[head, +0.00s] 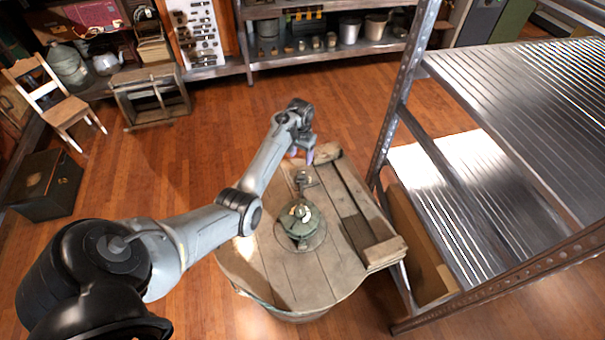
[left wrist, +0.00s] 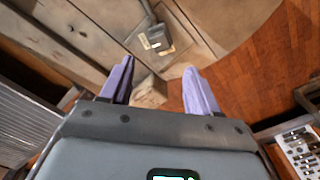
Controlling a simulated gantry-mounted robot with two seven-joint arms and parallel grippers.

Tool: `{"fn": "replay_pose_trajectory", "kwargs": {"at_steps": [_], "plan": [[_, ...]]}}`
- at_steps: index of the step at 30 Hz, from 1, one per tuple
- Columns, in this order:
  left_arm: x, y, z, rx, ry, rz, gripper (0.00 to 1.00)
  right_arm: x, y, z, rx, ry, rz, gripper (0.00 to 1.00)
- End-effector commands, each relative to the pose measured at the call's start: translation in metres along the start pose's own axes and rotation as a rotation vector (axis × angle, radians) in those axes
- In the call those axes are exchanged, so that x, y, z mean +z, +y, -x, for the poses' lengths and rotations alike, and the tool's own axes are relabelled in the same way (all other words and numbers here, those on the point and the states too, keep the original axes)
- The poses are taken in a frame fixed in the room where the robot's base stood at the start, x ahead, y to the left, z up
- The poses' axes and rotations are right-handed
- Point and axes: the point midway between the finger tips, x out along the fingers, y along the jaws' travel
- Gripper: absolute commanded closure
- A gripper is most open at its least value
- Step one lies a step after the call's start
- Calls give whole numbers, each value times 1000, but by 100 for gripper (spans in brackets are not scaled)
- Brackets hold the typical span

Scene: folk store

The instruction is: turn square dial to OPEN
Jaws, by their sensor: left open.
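A green-grey metal device (head: 300,228) with a pale round top stands upright near the middle of a round wooden tabletop (head: 325,268). Beside it, toward my gripper, is a small dark grey fitting (head: 302,180). In the left wrist view a squarish grey plate (left wrist: 158,46) with a small pale label sits at the end of a bar; it may be the square dial, but the label cannot be read. My left gripper (head: 301,156) is above the far edge of the tabletop, apart from the fitting. Its purple fingers (left wrist: 157,82) are spread with nothing held. My right gripper is not in view.
A wooden crate or slatted tray (head: 383,251) lies along the tabletop's right side. A metal shelf rack (head: 392,135) stands close on the right. A chair (head: 63,108) and a wooden frame stand back left. The wood floor (head: 215,125) behind the table is clear.

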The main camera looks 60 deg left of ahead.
Motion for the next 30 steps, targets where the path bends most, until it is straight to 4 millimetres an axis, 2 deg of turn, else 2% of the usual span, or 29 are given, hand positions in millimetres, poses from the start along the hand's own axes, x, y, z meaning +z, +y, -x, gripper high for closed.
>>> {"fn": "replay_pose_trajectory", "kwargs": {"at_steps": [9,15,21,30], "plan": [[2,0,-54,-2,-4,-1,39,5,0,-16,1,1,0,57],[1,0,-80,-1,-2,-1,39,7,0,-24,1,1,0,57],[1,-1,-93,-2,-1,-1,39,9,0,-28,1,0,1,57],[2,-1,-95,-2,-2,-1,39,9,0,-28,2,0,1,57]]}}
